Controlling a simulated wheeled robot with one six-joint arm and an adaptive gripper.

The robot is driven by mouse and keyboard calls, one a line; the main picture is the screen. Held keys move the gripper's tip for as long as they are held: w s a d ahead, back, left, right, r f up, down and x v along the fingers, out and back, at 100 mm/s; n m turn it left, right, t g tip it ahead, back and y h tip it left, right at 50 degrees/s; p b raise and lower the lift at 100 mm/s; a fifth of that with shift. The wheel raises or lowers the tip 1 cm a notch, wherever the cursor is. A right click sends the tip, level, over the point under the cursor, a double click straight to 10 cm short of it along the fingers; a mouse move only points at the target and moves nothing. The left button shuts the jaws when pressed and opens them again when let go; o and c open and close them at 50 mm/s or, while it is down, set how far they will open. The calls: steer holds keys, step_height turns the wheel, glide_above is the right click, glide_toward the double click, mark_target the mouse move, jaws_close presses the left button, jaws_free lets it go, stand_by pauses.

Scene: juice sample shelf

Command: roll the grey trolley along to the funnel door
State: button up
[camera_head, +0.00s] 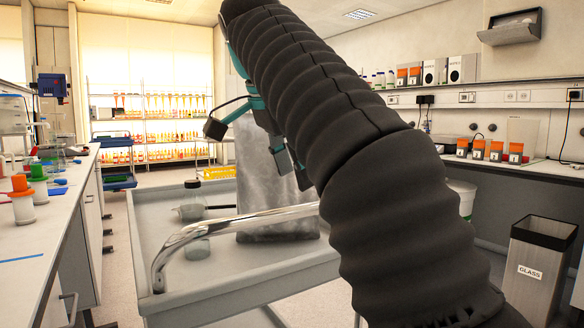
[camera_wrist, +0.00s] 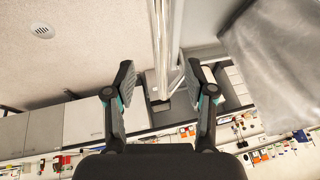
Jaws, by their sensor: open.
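The grey trolley (camera_head: 215,296) stands in front of me, with a chrome handle (camera_head: 228,224) along its near side. My gripper (camera_head: 247,142) hangs open above the trolley in the head view, partly hidden by my arm. In the wrist view my gripper (camera_wrist: 161,83) has its fingers spread, and the chrome handle (camera_wrist: 162,35) lies between and beyond them. I cannot tell whether either finger touches it. I cannot make out a funnel door.
A long bench (camera_head: 50,215) with beakers and jars runs along the left. A GLASS bin (camera_head: 537,270) stands at the right. Lit shelves of bottles (camera_head: 165,125), a blue cart (camera_head: 117,160) and a yellow crate (camera_head: 216,172) are at the back. Some floor shows between bench and trolley.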

mark_target(303, 205)
steer(key=shift+b+x, duration=1.1)
steer(key=shift+x, duration=3.3)
jaws_close()
